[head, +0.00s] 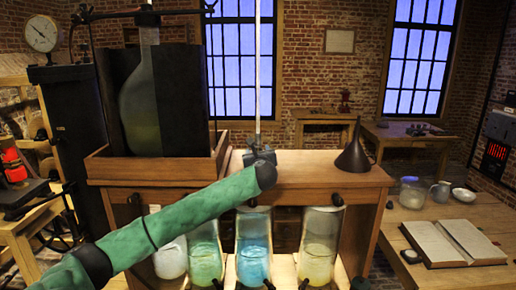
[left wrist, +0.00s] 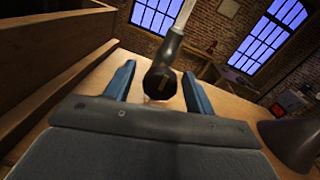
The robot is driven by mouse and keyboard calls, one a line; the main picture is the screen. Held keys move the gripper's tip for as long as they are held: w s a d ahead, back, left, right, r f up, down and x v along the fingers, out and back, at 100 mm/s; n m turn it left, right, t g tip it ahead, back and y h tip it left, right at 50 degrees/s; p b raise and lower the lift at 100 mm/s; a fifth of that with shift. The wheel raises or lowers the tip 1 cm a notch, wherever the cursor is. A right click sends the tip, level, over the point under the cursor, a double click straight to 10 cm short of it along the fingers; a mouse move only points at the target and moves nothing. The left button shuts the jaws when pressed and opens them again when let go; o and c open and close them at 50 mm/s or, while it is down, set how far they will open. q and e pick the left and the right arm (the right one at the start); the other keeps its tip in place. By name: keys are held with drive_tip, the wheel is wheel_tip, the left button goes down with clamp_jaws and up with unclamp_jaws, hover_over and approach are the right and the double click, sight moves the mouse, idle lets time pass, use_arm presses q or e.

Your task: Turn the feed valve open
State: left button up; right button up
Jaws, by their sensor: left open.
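The feed valve appears to be the dark fitting (left wrist: 161,78) with a round black end at the foot of an upright glass tube (head: 258,70). In the left wrist view it sits between the two blue fingers of my left gripper (left wrist: 158,70). The fingers are open, with a gap showing on each side of the fitting. In the head view my left gripper (head: 261,157) is at the tube's foot, over the wooden stand (head: 310,165), and hides most of the valve there. My right gripper is not in view.
A large glass flask (head: 141,105) stands in a dark-walled wooden box on the left. A dark funnel (head: 354,152) stands right of the gripper. Several glass jars, including a blue one (head: 253,250), hang below. An open book (head: 455,243) lies on the right table.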

use_arm(q)
drive_tip(key=shift+w, duration=0.2)
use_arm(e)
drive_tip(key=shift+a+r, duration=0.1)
